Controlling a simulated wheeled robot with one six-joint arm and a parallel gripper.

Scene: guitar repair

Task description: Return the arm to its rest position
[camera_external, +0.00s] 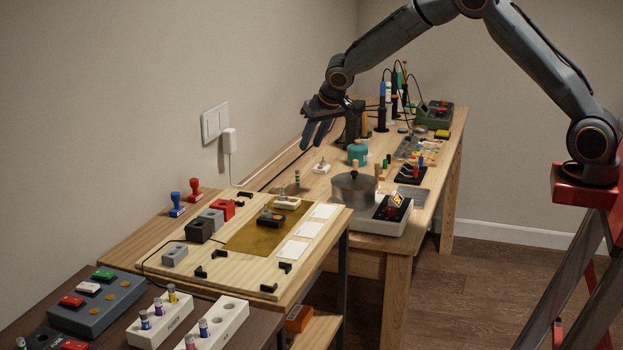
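My arm reaches from its red mount at the right, up and over to the left. My gripper (315,138) hangs at its end, pointing down, above the back left part of the workbench (398,262). Its two blue-grey fingers look apart, and I see nothing between them. The gripper is in the air in front of the wall, clear of the small parts below it.
A wooden board (225,266) with blocks lies nearer. Floor (470,300) is free right of the bench.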

